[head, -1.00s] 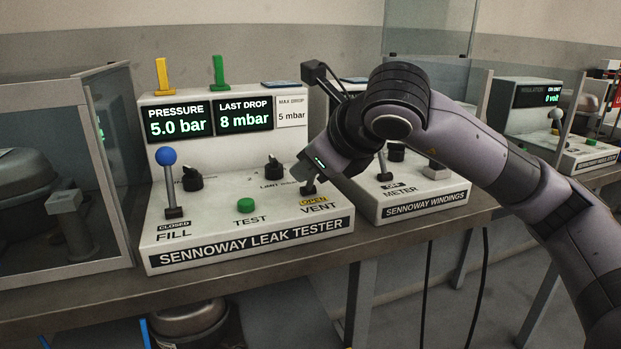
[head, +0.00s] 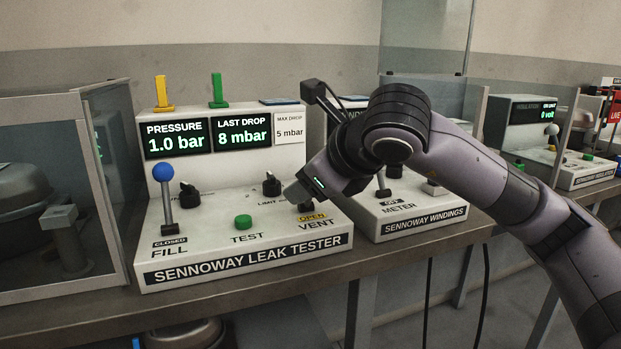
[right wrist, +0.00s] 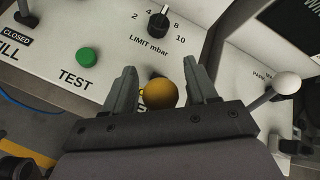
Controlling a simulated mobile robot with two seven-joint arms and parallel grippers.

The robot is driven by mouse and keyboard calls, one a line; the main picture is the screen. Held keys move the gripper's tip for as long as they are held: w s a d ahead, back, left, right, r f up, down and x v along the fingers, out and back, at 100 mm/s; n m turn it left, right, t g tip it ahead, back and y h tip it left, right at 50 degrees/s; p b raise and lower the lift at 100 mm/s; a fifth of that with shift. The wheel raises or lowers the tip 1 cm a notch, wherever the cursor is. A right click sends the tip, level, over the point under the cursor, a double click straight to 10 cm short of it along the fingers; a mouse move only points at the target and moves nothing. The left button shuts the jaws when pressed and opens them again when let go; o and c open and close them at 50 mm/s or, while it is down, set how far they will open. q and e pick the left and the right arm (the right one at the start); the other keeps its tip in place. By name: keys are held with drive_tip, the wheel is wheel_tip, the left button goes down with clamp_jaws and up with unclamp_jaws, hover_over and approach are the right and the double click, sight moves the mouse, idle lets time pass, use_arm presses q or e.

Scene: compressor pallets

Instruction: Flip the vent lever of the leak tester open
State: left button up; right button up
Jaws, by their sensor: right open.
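The leak tester (head: 240,262) stands on the bench, with its displays reading PRESSURE 1.0 bar and LAST DROP 8 mbar. Its vent lever shows in the right wrist view as an orange ball knob (right wrist: 160,95). In the head view the lever is mostly hidden behind my right gripper (head: 293,193). The vent label (head: 312,218) reads OPEN. My right gripper (right wrist: 163,85) is open, with one finger on each side of the knob; I cannot tell whether either touches it. The fill lever (head: 165,195) with a blue ball stands upright, labelled CLOSED. My left gripper is out of view.
A green test button (head: 243,222) and the limit dial (right wrist: 158,24) sit near my right gripper. The windings tester (head: 415,217) stands close on the right, its white-knobbed lever (right wrist: 287,83) nearby. A glass-sided enclosure (head: 105,190) stands left.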

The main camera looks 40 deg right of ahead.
use_arm(q)
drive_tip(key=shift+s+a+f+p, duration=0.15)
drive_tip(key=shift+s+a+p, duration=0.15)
drive_tip(key=shift+p, duration=0.3)
use_arm(e)
drive_tip(key=v, duration=0.7)
drive_tip(key=shift+s, duration=0.1)
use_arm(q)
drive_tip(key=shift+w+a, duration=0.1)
